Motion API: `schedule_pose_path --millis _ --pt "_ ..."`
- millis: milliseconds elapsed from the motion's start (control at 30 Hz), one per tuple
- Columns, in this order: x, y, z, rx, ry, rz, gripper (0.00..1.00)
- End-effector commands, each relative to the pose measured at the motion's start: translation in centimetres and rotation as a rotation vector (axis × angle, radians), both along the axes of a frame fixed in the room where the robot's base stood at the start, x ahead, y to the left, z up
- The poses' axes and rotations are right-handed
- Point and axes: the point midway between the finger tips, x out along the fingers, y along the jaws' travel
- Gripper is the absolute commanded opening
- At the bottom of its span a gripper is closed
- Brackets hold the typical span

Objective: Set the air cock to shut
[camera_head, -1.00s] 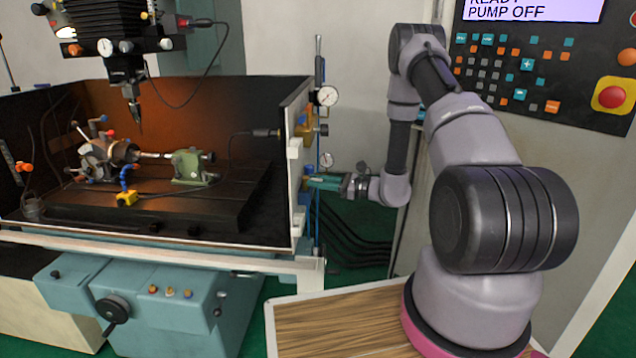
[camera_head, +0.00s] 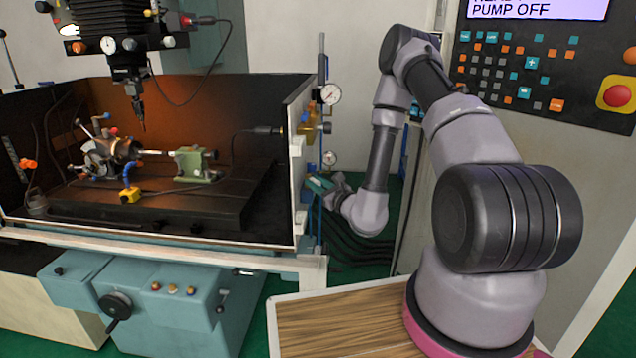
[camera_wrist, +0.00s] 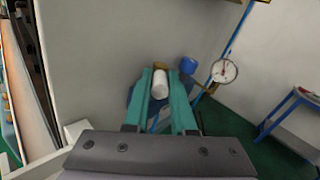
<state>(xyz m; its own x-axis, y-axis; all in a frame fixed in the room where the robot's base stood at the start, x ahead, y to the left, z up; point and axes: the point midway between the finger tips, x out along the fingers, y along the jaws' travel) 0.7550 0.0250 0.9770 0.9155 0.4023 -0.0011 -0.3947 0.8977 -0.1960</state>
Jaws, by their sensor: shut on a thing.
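My gripper (camera_wrist: 162,100) has two teal fingers, which stand on either side of a white rounded lever or handle (camera_wrist: 160,84), apparently that of the air cock. A tan piece shows just beyond it, by the fingertips. In the head view my gripper (camera_head: 319,184) is at the outer right side of the machine's enclosure, below the pressure gauges, tilted with its wrist lower than its tips. There the cock is too small and too covered by the gripper to make out. I cannot tell the cock's setting from these views.
A blue knob (camera_wrist: 188,65) is close to the right finger. A round gauge (camera_wrist: 224,71) on a blue pipe stands further right. The enclosure's side wall (camera_head: 299,160) is just left of my gripper. Dark hoses (camera_head: 350,250) run below it.

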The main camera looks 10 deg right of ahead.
Motion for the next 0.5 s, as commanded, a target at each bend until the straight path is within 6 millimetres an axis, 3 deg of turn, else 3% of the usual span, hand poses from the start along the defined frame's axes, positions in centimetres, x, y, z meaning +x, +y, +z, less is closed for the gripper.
schedule_pose_path --millis 500 --pt "-0.35 1.15 -0.10 0.000 0.001 -0.290 0.00"
